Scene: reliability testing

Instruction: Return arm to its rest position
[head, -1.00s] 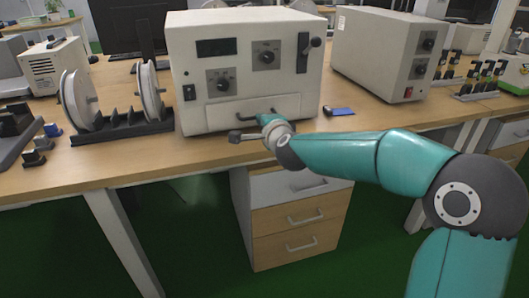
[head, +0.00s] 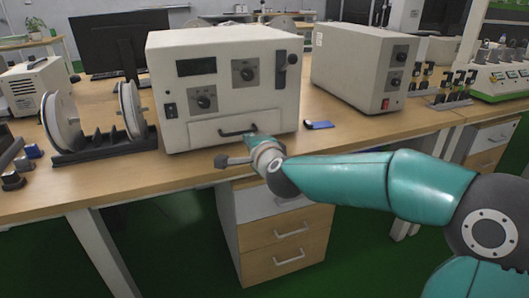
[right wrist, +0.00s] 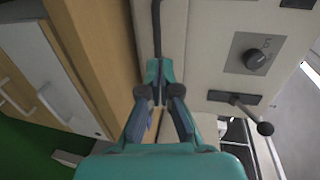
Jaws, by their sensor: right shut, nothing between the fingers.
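My right arm (head: 335,180) reaches in from the right over the bench edge, in front of a white test box. Its gripper (head: 251,141) is at the box's lower front, just below and right of the dark bar handle (head: 238,132). In the right wrist view the teal fingertips (right wrist: 156,70) are together, shut with nothing between them. The handle (right wrist: 157,30) shows just beyond them; I cannot tell whether they touch it. My left arm is not in view.
The white test box (head: 222,70) stands at the bench front. Reels on a black rack (head: 105,150) stand left of it. A blue-and-black item (head: 319,125) lies to its right, near a second white box (head: 362,70). Wooden drawers (head: 288,240) are below the bench (head: 390,128).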

